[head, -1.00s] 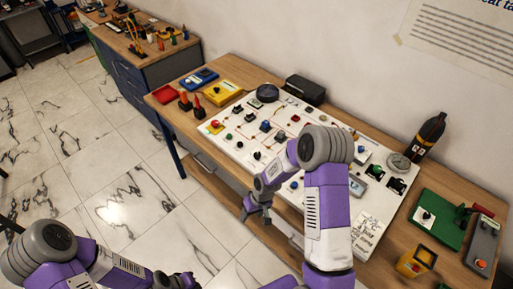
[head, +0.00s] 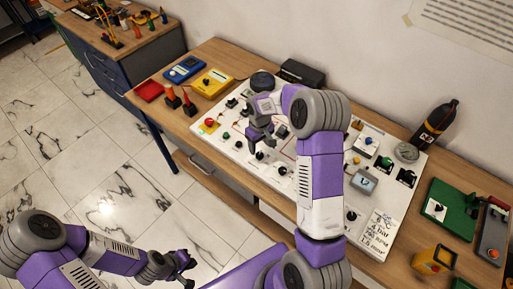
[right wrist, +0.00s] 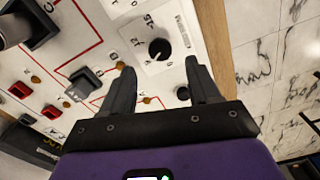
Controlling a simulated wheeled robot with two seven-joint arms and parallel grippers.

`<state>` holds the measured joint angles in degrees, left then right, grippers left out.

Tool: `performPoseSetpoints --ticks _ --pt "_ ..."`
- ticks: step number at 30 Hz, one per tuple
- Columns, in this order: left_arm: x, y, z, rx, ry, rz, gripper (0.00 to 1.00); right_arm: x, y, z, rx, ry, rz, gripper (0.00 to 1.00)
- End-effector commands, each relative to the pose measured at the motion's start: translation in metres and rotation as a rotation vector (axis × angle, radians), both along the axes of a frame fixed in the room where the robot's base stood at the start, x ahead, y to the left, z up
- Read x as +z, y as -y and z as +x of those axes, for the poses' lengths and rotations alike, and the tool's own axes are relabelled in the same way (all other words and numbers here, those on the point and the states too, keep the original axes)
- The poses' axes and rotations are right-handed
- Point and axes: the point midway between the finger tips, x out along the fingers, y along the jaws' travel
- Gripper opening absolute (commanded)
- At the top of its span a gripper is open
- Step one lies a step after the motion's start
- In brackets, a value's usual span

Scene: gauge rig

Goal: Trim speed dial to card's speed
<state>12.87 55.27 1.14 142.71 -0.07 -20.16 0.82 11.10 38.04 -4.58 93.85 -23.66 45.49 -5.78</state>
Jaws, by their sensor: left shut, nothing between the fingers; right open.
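The white panel (head: 228,146) with several knobs and switches lies on the wooden bench. A white card (head: 376,236) with handwritten lines, one ending in "bar", is at the panel's front right; the rest is hard to read. My right gripper (head: 262,136) is open and empty above the panel's left part. In the right wrist view, a black dial (right wrist: 159,49) on a white numbered plate shows just beyond and between the open fingertips (right wrist: 160,80), apparently untouched. I cannot read the dial's name. My left gripper (head: 187,272) is shut and empty, low over the floor, away from the bench.
In the wrist view, a grey switch (right wrist: 83,82) is near one finger.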

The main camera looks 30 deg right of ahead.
Motion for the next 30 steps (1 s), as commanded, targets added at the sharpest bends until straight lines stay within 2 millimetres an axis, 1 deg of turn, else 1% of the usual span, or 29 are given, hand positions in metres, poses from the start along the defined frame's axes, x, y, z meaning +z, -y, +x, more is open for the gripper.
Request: performPoseSetpoints --ticks 1,3,9,13,20,21,29,30 --pt "0.000 0.000 0.000 0.000 0.000 0.000 0.00 -0.010 0.000 -0.001 -0.001 -0.004 0.001 0.61" --pt "0.000 0.000 0.000 0.000 0.000 0.000 0.00 -0.022 0.000 -0.001 -0.001 -0.004 0.001 0.61" --pt "0.001 0.000 0.000 0.000 0.000 0.000 0.00 -0.047 0.000 -0.001 0.000 -0.003 0.001 0.61" --pt "0.001 0.000 0.000 0.000 0.000 0.000 0.00 -0.054 0.000 0.000 0.000 0.000 0.001 0.61" --pt "0.001 0.000 0.000 0.000 0.000 0.000 0.00 -0.055 0.000 0.000 0.000 0.000 0.001 0.61" --pt "0.001 0.000 0.000 0.000 0.000 0.000 0.00 -0.055 0.000 0.000 0.000 0.000 0.001 0.60" --pt "0.001 0.000 0.000 0.000 0.000 0.000 0.00 -0.055 -0.001 0.000 0.000 0.000 0.001 0.20" --pt "0.001 0.000 0.000 0.000 0.000 0.000 0.00 -0.055 -0.001 0.000 0.000 0.000 0.001 0.14"
